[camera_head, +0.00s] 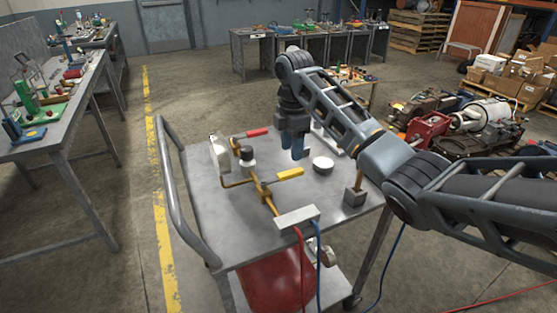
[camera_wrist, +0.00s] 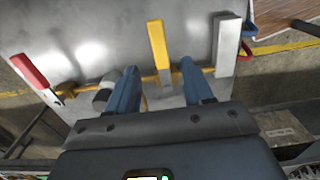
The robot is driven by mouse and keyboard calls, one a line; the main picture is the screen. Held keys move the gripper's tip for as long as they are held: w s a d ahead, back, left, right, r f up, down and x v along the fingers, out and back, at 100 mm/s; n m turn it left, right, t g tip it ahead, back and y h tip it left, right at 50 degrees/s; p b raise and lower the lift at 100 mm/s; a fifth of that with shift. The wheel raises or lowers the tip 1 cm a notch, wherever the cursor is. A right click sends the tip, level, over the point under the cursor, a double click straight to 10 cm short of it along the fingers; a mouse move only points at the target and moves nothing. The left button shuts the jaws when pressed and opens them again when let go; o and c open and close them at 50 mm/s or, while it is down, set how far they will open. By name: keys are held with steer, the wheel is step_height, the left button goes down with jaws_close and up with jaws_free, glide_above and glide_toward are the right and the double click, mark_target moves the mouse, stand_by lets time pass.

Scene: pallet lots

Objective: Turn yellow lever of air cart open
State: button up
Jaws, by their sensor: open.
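The air cart (camera_head: 215,205) is a grey metal trolley with brass pipework on its top. The yellow lever (camera_head: 290,174) lies flat there, pointing right from the pipe; it also shows in the wrist view (camera_wrist: 157,42). A red-handled lever (camera_head: 257,132) sits farther back on the same pipework and is at the left in the wrist view (camera_wrist: 29,70). My gripper (camera_head: 293,147) points down over the cart top, behind the yellow lever in the head view. In the wrist view its open blue fingers (camera_wrist: 158,68) appear on either side of the lever's pivot end, with no contact visible.
A grey manifold (camera_head: 297,216) at the front has red and blue hoses. A workbench (camera_head: 70,110) stands left; the floor between is clear.

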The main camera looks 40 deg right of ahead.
mark_target(291, 172)
steer(key=shift+f+p, duration=0.35)
steer(key=shift+f, duration=3.5)
steer(key=shift+c, duration=0.4)
jaws_close()
